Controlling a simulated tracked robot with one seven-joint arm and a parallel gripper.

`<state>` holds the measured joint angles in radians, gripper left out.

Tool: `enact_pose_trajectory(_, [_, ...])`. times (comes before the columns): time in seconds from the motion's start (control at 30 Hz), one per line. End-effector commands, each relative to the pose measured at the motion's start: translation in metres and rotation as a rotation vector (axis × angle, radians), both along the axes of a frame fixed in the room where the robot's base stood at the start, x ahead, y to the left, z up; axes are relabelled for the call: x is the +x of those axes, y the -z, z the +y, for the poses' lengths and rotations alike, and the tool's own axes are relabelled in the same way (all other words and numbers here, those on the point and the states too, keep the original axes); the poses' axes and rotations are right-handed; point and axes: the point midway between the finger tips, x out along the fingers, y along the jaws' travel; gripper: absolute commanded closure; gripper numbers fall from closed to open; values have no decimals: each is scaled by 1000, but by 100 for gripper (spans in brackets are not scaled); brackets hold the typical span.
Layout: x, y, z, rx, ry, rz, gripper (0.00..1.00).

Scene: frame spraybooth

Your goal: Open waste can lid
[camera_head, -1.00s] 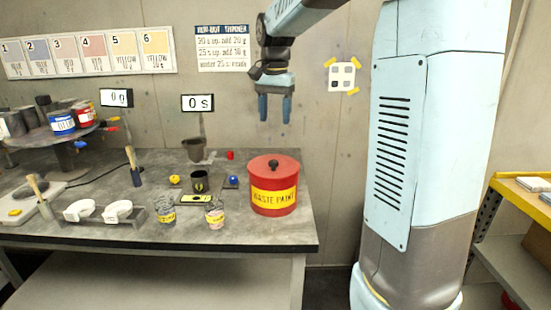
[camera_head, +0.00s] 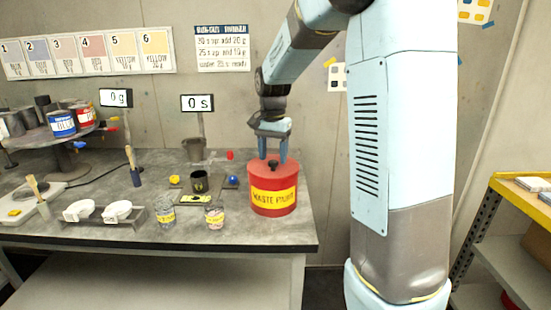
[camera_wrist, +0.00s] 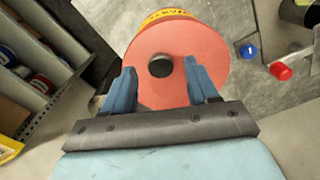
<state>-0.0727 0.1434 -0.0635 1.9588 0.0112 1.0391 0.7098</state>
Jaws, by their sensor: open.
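The red waste can (camera_head: 273,199) stands at the right end of the grey bench, with a yellow "WASTE PAINT" label. Its red lid (camera_head: 285,170) is on the can, and a black knob (camera_head: 272,163) sits in the lid's middle. In the wrist view the lid (camera_wrist: 183,85) fills the centre, with the black knob (camera_wrist: 160,66) between and just beyond my fingertips. My gripper (camera_head: 273,157) is open and empty above the can, pointing down, and its fingers also show in the wrist view (camera_wrist: 160,78). I cannot tell the exact gap from fingertips to lid.
A dark cup (camera_head: 199,182) on a scale, a blue knob (camera_head: 233,181) and a red knob (camera_head: 230,155) lie left of the can. Two small jars (camera_head: 166,216) stand near the bench's front edge. A yellow-framed shelf (camera_head: 505,215) stands at the right.

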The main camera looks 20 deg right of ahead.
Motion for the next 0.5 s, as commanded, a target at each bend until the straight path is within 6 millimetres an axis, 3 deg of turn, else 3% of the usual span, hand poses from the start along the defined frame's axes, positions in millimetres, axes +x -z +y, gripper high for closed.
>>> enact_pose_trajectory(0.2, [0, 16, 0, 0, 0, 0, 41])
enact_pose_trajectory(0.5, [0, 17, 0, 0, 0, 0, 41])
